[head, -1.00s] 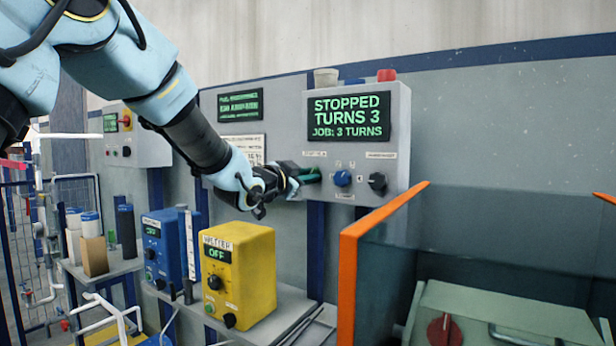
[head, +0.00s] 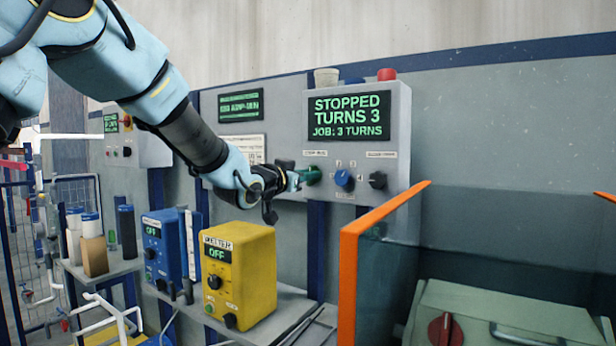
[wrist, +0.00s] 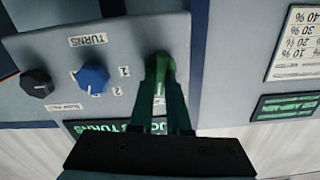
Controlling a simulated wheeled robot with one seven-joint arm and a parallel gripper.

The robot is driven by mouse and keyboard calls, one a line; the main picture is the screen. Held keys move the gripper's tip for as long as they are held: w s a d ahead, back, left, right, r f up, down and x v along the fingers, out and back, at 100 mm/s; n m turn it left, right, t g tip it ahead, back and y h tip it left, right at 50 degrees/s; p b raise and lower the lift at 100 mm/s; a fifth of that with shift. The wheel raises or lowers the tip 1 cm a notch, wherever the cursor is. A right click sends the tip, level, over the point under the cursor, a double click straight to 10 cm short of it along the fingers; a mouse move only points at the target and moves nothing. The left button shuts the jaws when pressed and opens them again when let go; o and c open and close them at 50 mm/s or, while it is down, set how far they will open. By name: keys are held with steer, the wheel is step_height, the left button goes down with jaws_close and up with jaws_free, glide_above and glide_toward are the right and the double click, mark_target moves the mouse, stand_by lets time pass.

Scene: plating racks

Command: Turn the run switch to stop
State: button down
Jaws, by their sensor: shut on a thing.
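The control box (head: 400,120) on the wall has a display (head: 348,116) reading "STOPPED, TURNS 3, JOB: 3 TURNS". A green switch knob (head: 313,175) is at the left of the box's knob row. It also shows in the wrist view (wrist: 160,62), between my fingertips. My gripper (head: 300,178) reaches it from the left and is shut on it; in the wrist view my gripper (wrist: 167,95) covers part of the knob. The knob's small label is not readable.
A blue knob (head: 344,180) and a black knob (head: 377,180) sit right of the green one. A yellow box (head: 250,280) and a blue box (head: 160,245) stand on the shelf below my arm. An orange-edged clear guard (head: 349,280) stands at the right.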

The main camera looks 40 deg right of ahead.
steer(key=shift+w+n+p, duration=0.2)
steer(key=shift+n+p, duration=0.65)
steer(key=shift+n, duration=3.65)
steer(key=c, duration=0.9)
jaws_free()
steer(key=shift+a, duration=0.1)
steer(key=b+v, duration=0.2)
steer(key=v, duration=0.8)
steer(key=shift+s+a+b, duration=0.1)
steer(key=shift+a+b, duration=0.2)
